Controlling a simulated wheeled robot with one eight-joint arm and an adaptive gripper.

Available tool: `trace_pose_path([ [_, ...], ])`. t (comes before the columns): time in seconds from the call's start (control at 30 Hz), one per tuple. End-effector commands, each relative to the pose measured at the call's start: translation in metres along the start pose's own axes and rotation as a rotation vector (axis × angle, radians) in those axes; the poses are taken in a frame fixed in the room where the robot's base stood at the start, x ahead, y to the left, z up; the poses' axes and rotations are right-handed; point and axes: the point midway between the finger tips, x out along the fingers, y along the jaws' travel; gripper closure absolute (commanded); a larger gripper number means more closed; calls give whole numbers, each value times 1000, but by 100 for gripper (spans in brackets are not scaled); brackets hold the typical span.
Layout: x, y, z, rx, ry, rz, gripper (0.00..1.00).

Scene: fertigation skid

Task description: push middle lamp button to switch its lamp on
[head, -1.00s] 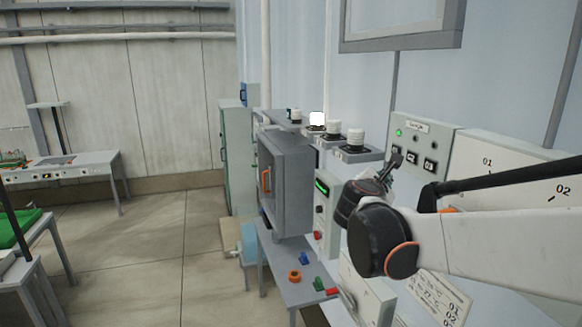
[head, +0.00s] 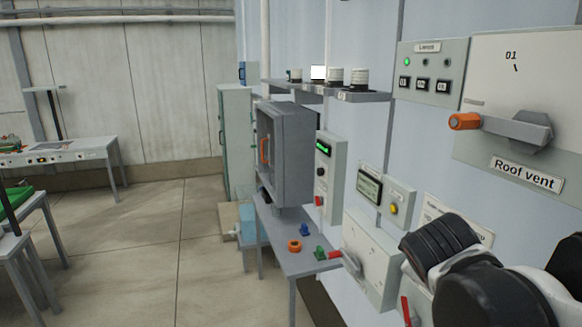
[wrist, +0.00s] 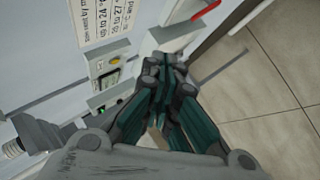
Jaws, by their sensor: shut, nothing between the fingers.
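The lamp panel (head: 455,52) is a pale grey box on the wall with three dark square buttons in a row. The middle lamp button (head: 423,84) sits between the other two. Above the buttons, the left indicator (head: 407,61) glows green and the other two are dark. Several lamps stand on a wall shelf (head: 365,96); one lamp (head: 318,72) glows white, and the nearer lamps (head: 335,76) look unlit. My gripper (wrist: 166,62) is shut and empty in the wrist view, away from the buttons. In the head view only my arm shows, lower right, below the panel.
A Roof vent box (head: 495,65) with an orange-ended handle (head: 464,121) is right of the panel. Below are a display box (head: 369,188), a box with a red lever (head: 370,260), and a grey bench (head: 285,262).

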Motion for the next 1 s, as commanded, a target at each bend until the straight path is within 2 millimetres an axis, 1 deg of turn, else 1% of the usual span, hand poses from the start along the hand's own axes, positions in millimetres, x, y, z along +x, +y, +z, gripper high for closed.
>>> trace_pose_path([
  [0.03, 10, -30, 17, 73, 0, -33, 100],
  [0.07, 12, -43, 25, 122, 0, -55, 100],
  [0.1, 15, -60, 34, 185, -1, -84, 100],
  [0.17, 18, -87, 47, 281, -2, -127, 100],
  [0.2, 20, -105, 56, 344, -4, -157, 100],
  [0.27, 24, -132, 68, 437, -9, -202, 100],
  [0.3, 26, -149, 75, 498, -12, -231, 100],
  [0.4, 30, -187, 89, 634, -23, -297, 100],
  [0.5, 31, -215, 98, 738, -32, -349, 100],
  [0.6, 31, -231, 103, 804, -41, -382, 100],
  [0.7, 31, -238, 105, 835, -45, -399, 100],
  [1.0, 29, -238, 104, 841, -45, -402, 100],
])
